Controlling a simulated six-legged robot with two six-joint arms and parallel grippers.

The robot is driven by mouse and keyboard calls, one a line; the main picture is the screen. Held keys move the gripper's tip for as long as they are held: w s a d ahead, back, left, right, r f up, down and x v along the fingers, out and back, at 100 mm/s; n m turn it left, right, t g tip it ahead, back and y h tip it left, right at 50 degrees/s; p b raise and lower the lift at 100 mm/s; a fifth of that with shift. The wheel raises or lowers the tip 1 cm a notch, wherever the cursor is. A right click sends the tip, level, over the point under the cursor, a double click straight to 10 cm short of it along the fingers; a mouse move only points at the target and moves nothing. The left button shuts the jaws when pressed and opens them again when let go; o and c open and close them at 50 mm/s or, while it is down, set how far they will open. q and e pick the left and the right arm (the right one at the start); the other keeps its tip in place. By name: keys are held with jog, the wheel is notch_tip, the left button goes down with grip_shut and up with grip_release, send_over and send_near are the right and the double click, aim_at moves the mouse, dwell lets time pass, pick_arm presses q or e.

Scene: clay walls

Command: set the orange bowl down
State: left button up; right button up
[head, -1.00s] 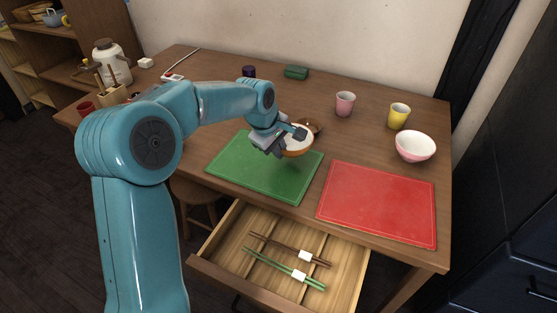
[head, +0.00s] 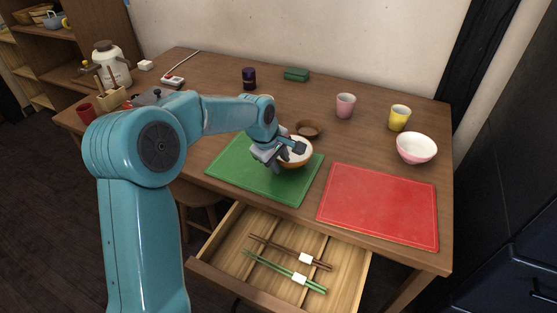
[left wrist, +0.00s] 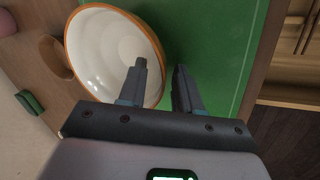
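The orange bowl (head: 296,163), white inside, is at the back right part of the green mat (head: 240,168) and appears to rest upright on it. My left gripper (head: 295,149) is at the bowl's near left rim. In the left wrist view, the bowl (left wrist: 104,50) fills the left middle. One finger of my left gripper (left wrist: 160,75) is over the bowl's inside and the other is outside, over the mat. The rim runs between them with a gap on each side. The bowl's base is hidden. My right gripper is not in view.
A small brown dish (head: 308,129) stands just behind the bowl. The red mat (head: 380,205), a pink-white bowl (head: 416,149), a pink cup (head: 345,106) and a yellow cup (head: 399,118) are to the right. An open drawer (head: 225,278) with chopsticks juts out in front.

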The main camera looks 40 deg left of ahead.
pick_arm(q)
jog(key=p+v, duration=0.1)
jog(key=v, duration=1.1)
jog(key=shift+p, duration=0.4)
jog(key=shift+r, duration=0.1)
